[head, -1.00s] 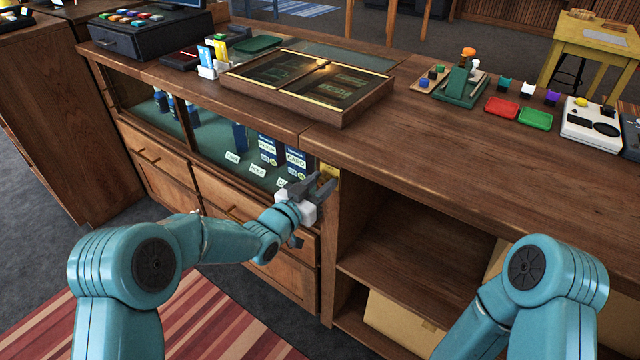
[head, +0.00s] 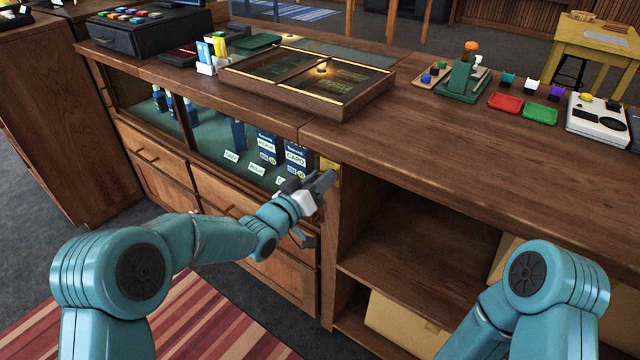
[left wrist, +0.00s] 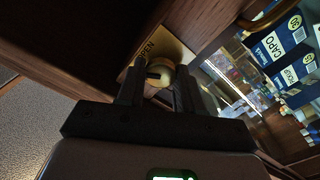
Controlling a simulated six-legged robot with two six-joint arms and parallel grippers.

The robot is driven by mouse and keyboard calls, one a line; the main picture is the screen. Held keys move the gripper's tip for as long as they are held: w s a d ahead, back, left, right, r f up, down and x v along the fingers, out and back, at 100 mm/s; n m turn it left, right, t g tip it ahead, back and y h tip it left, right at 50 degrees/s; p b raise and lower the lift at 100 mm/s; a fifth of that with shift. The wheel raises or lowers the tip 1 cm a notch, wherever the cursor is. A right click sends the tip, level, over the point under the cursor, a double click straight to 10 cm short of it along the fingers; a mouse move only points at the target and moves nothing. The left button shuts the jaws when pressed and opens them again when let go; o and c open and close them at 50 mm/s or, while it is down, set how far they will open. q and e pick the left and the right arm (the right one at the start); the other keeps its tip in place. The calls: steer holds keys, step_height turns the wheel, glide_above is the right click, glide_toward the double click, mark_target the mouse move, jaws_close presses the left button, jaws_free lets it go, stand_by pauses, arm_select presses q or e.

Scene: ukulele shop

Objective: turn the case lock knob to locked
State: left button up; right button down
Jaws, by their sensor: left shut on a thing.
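The case lock knob (left wrist: 160,72) is a round brass knob with a dark slot, in the left wrist view. It sits on a brass plate (left wrist: 172,48) that reads "OPEN" in part. My left gripper (left wrist: 158,86) is shut on the knob, with one finger on each side of it. In the head view my left gripper (head: 318,187) is at the post at the right end of the glass case front, and it hides the knob. A strip of the brass plate (head: 330,172) shows behind it. My right gripper is out of view; only part of its arm shows.
The display case (head: 235,150) holds blue boxes labelled "CAPO" and others (left wrist: 280,45). An open shelf (head: 420,240) with cardboard boxes lies right of the post. The counter (head: 430,140) above carries a framed glass tray (head: 345,110) and small coloured trays (head: 505,103).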

arm_select(q)
steer(key=n, duration=1.2)
steer(key=shift+a+f, duration=0.1)
steer(key=shift+f, duration=0.1)
stand_by(0.4)
steer(key=o, duration=1)
